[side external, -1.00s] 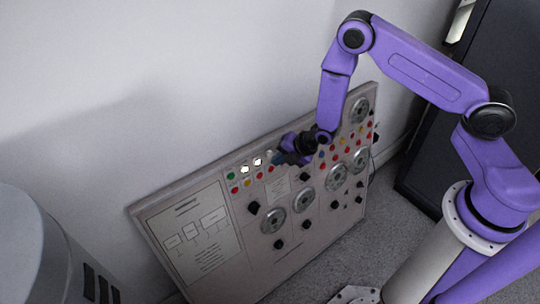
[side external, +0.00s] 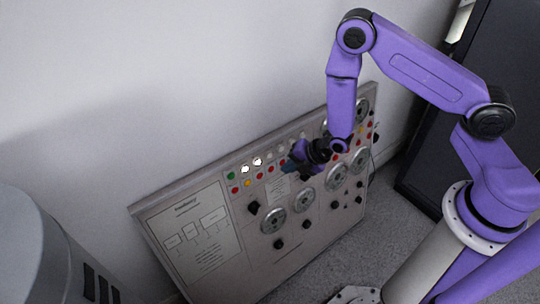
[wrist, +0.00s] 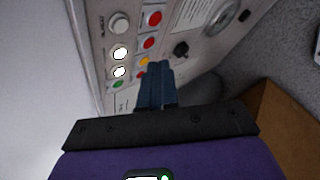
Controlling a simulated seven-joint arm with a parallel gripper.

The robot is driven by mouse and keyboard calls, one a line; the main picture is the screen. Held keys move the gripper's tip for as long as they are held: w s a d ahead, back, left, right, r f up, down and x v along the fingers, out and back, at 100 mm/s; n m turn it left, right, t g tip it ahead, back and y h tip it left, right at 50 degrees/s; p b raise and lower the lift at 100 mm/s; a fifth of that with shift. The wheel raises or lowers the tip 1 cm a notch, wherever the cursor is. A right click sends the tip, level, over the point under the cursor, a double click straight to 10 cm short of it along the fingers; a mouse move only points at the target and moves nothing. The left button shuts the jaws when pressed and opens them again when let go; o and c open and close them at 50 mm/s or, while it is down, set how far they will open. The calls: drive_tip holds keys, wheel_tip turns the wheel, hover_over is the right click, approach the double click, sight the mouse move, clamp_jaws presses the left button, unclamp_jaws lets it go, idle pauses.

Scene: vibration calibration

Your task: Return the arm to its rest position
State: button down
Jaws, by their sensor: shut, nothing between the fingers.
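My gripper (side external: 288,167) is in front of the upper part of a grey control panel (side external: 197,284) in the side external view. In the wrist view its two dark blue fingers (wrist: 158,70) lie together with nothing between them. They point at the panel, near the coloured buttons. Two buttons glow white, one of them the lit button (side external: 257,161), which also shows in the wrist view (wrist: 119,53). Whether the fingertips touch the panel I cannot tell. My wrist hides part of the panel's upper right.
The panel leans by a white wall (side external: 150,70). It carries several round dials (side external: 273,220) and black knobs. A grey rounded object (side external: 30,250) stands at the lower left, and a dark cabinet (side external: 440,150) at the right. Grey carpet (side external: 375,235) lies around the panel's foot.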

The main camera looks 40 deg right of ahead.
drive_tip(key=s+a+r+m+g, duration=0.2)
drive_tip(key=s+r+m, duration=0.1)
drive_tip(key=s+r, duration=0.4)
drive_tip(key=s+a+r+m+g, duration=0.2)
drive_tip(key=s+r+m, duration=0.15)
drive_tip(key=r, duration=0.55)
drive_tip(key=s+d+r+m+g+h, duration=0.1)
drive_tip(key=s+d+r+m, duration=0.1)
drive_tip(key=s+d+r, duration=0.3)
drive_tip(key=s+d+r+m+g+h, duration=0.1)
drive_tip(key=s+d+r, duration=0.4)
drive_tip(key=s, duration=0.7)
drive_tip(key=shift+s+r+m+g+h, duration=0.3)
drive_tip(key=shift+r+m+h, duration=0.3)
drive_tip(key=shift+r+m, duration=0.5)
drive_tip(key=shift+f, duration=0.15)
